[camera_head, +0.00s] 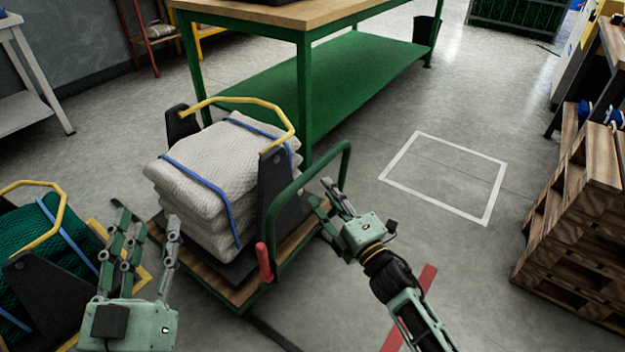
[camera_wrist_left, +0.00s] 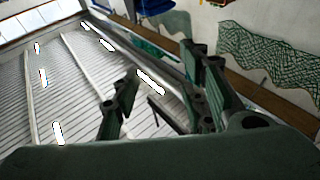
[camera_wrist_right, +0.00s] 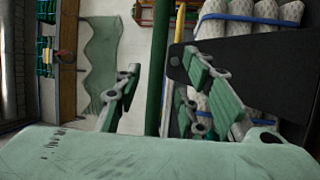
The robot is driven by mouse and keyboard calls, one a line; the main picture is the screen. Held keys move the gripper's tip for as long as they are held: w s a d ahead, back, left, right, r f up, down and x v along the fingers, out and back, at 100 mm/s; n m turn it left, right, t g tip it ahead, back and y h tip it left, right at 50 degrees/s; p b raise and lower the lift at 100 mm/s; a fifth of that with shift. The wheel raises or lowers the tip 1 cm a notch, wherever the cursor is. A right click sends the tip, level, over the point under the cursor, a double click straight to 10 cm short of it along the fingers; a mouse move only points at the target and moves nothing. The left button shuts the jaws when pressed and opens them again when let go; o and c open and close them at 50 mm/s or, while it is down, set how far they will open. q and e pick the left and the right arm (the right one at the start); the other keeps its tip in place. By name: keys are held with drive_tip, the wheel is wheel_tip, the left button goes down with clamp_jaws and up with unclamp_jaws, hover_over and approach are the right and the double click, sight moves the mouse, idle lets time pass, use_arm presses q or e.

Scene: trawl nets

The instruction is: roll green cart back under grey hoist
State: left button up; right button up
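The green cart (camera_head: 275,292) stands in the middle of the head view. It has a wooden deck, black end plates, a green push handle (camera_head: 342,165) and a red grip at its near corner. It carries stacked white netting (camera_head: 215,165) with blue straps. My right gripper (camera_head: 325,193) is open beside the handle. In the right wrist view, a green upright bar (camera_wrist_right: 157,75) shows between its spread fingers, with gaps on both sides. My left gripper (camera_head: 147,222) is open and empty, left of the cart. I cannot make out the grey hoist.
A green workbench (camera_head: 330,85) stands just behind the cart. A second load of dark green netting (camera_head: 40,250) is at left. Wooden pallets (camera_head: 570,215) are stacked at right. A white outlined square (camera_head: 445,175) marks clear floor between bench and pallets.

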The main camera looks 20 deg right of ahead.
sight(313, 175)
drive_tip(key=b+x, duration=0.1)
drive_tip(key=x, duration=0.6)
drive_tip(key=shift+w+a+r, duration=0.1)
drive_tip(key=shift+w+r, duration=0.05)
drive_tip(key=shift+w, duration=0.2)
use_arm(q)
drive_tip(key=s+r+t+h, duration=0.1)
drive_tip(key=s+r+t, duration=0.2)
drive_tip(key=r, duration=0.3)
drive_tip(key=shift+s+r+t, duration=0.15)
drive_tip(key=shift+s+t, duration=0.05)
drive_tip(key=shift+t, duration=0.2)
drive_tip(key=shift+a, duration=0.1)
use_arm(e)
clamp_jaws()
